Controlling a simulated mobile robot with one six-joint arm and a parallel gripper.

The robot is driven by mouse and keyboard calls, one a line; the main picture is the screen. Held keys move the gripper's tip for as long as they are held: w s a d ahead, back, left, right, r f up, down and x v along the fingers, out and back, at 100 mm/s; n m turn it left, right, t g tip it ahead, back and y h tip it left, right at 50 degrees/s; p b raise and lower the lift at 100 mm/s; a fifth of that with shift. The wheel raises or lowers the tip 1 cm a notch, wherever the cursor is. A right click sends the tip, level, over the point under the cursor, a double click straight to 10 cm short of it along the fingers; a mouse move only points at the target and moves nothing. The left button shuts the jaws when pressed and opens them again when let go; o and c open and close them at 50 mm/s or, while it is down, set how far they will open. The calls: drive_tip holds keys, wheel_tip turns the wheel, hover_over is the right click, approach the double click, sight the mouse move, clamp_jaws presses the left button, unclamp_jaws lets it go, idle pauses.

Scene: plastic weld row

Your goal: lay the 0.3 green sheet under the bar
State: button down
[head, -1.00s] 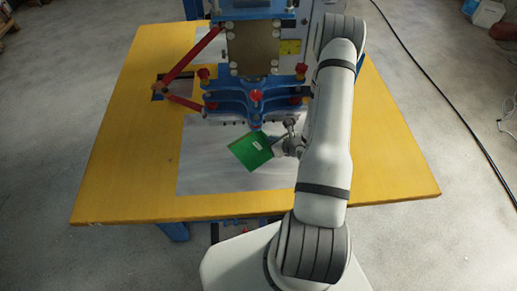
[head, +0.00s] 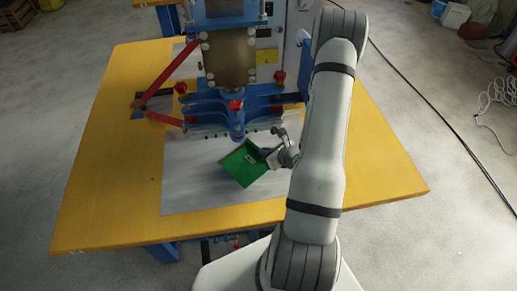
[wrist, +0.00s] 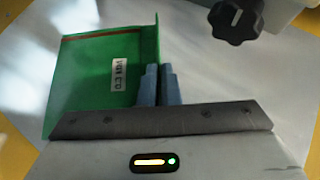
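The green sheet (head: 243,163) has a white label and a red stripe, and its right edge is turned up as a flap. The sheet hangs tilted over the pale plate (head: 190,185), in front of the blue press (head: 237,112). The bar (head: 250,132) is a thin dark line low on the press, partly hidden. The gap under it cannot be judged.
The yellow table (head: 105,160) surrounds the plate. A red linkage (head: 165,75) stands left of the press. A black knob (wrist: 236,20) is close ahead of my gripper, right of the sheet. The plate's front left is clear.

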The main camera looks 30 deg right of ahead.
drive_tip(key=s+d, duration=0.1)
drive_tip(key=s, duration=0.3)
drive_tip(key=s+d+b, duration=0.1)
drive_tip(key=s, duration=0.3)
drive_tip(key=s+d+b, duration=0.1)
drive_tip(key=s+d, duration=0.1)
drive_tip(key=s, duration=0.2)
drive_tip(key=shift+s, duration=0.2)
